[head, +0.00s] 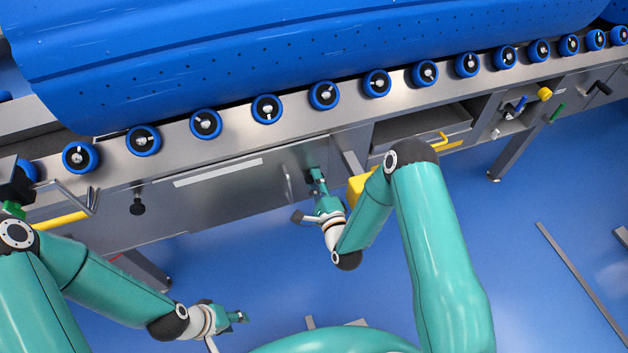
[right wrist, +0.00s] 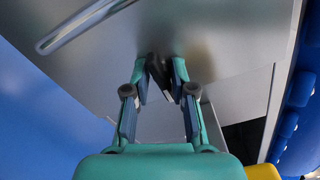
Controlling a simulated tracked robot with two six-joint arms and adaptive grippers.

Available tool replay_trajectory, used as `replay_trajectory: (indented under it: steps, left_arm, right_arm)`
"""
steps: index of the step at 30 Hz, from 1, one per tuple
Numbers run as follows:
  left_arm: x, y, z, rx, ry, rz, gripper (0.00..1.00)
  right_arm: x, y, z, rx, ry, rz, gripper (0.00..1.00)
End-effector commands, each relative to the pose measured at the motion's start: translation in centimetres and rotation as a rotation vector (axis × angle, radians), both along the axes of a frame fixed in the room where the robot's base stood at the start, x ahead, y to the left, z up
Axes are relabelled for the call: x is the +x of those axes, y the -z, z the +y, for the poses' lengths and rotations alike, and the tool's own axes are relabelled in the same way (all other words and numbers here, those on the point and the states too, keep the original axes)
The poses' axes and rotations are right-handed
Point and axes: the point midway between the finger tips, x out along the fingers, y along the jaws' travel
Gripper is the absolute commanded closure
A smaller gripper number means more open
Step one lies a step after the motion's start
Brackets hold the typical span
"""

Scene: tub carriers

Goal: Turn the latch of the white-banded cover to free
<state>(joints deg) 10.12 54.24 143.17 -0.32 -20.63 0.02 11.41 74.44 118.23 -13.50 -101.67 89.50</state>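The white-banded cover (head: 235,187) is a grey metal panel under the roller rail, with a long white band (head: 218,172) along its upper part. My right gripper (head: 317,178) is at the cover's right end. In the right wrist view its fingers (right wrist: 161,78) are drawn in on both sides of the small dark latch (right wrist: 159,72), which lies slanted between them. In the head view the gripper mostly hides the latch. A metal bar handle (head: 287,185) stands left of it. My left gripper (head: 238,316) hangs low over the blue floor, away from the cover; its fingers are too small to read.
A blue tub (head: 300,50) rests on the carrier above a row of blue-rimmed rollers (head: 265,109). A black knob (head: 137,204) sticks out left of the cover. A yellow block (head: 358,187) is close to my right arm. An open bay (head: 425,128) lies to the right.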

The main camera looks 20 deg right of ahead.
Motion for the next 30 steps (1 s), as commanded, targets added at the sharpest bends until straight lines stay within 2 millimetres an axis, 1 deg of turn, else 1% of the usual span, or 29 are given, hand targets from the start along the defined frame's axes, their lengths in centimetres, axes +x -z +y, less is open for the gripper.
replay_trajectory:
  steps: [1, 3, 5, 6, 11, 30]
  left_arm:
    - [-0.01, 0.01, -0.01, 0.0, 0.0, 0.0, 0.6]
    - [-0.01, 0.01, -0.01, 0.0, 0.0, 0.0, 0.6]
    - [-0.01, 0.01, -0.01, 0.0, 0.0, 0.0, 0.6]
    - [0.02, 0.02, 0.05, 0.0, -0.002, 0.0, 0.6]
    - [-0.01, 0.03, 0.0, 0.0, 0.0, 0.0, 0.6]
    - [0.0, 0.22, 0.0, 0.0, 0.0, 0.0, 0.6]
  right_arm:
    - [-0.02, 0.02, 0.0, 0.0, 0.0, 0.0, 0.88]
    - [-0.03, 0.04, 0.01, 0.0, 0.0, 0.001, 1.0]
    - [-0.04, 0.06, 0.01, 0.0, -0.001, 0.002, 1.0]
    - [-0.04, 0.07, 0.59, 0.001, -0.005, 0.001, 1.0]
    - [-0.08, 0.13, 0.16, 0.0, -0.004, 0.004, 1.0]
    - [-0.15, 0.32, 0.16, -0.026, -0.005, 0.008, 1.0]
